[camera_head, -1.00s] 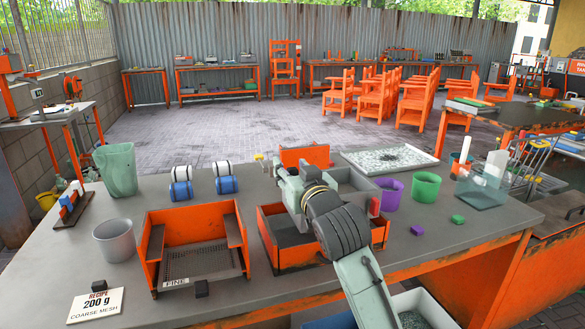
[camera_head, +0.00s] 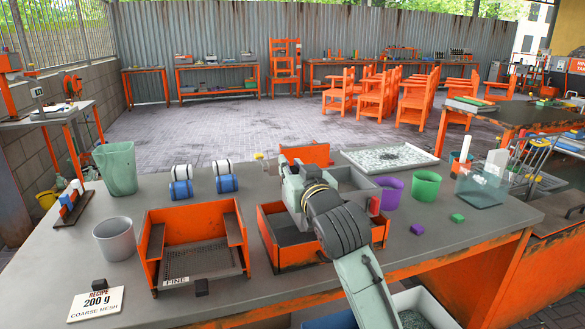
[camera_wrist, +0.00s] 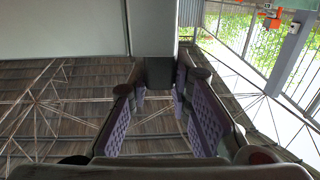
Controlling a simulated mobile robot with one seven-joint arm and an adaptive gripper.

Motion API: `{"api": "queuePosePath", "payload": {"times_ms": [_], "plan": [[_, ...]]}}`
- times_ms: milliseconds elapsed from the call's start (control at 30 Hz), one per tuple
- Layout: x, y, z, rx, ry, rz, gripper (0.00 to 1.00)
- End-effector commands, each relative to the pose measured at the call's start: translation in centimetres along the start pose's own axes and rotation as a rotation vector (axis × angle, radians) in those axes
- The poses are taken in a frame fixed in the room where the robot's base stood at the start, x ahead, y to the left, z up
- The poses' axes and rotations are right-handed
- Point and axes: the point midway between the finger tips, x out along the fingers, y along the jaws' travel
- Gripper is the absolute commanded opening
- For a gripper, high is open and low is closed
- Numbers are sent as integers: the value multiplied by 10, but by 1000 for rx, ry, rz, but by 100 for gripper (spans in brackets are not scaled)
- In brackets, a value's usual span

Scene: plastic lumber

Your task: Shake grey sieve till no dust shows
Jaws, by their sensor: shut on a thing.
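The grey sieve (camera_head: 352,181) is a grey box-like frame held above an orange tray (camera_head: 283,259) on the workbench in the head view. My gripper (camera_head: 303,182) is at the sieve's left side, partly hidden by my own wrist. In the wrist view my gripper (camera_wrist: 158,82), with purple pads, is closed on a grey bar-like part of the sieve (camera_wrist: 153,38). The orange tray below shows a dark grey floor or fill. The sieve's mesh is too small and covered to tell whether dust shows.
An orange box marked FINE (camera_head: 197,265) stands left of the tray. A grey cup (camera_head: 114,240), a green bucket (camera_head: 117,168), a purple cup (camera_head: 390,192) and a green cup (camera_head: 426,186) stand around. A speckled tray (camera_head: 392,157) lies behind. A recipe card (camera_head: 97,304) reads 200 g, coarse mesh.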

Motion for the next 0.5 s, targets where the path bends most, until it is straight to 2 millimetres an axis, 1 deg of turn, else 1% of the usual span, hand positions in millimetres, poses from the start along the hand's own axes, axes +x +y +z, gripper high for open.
{"api": "queuePosePath", "payload": {"times_ms": [167, 200, 400, 500], "plan": [[0, 0, 0, -1, 0, 0, 0], [0, -3, 0, -1, 0, -2, 0], [1, -35, 0, -2, 0, -7, 0], [0, -43, 0, -1, 0, -3, 0]]}}
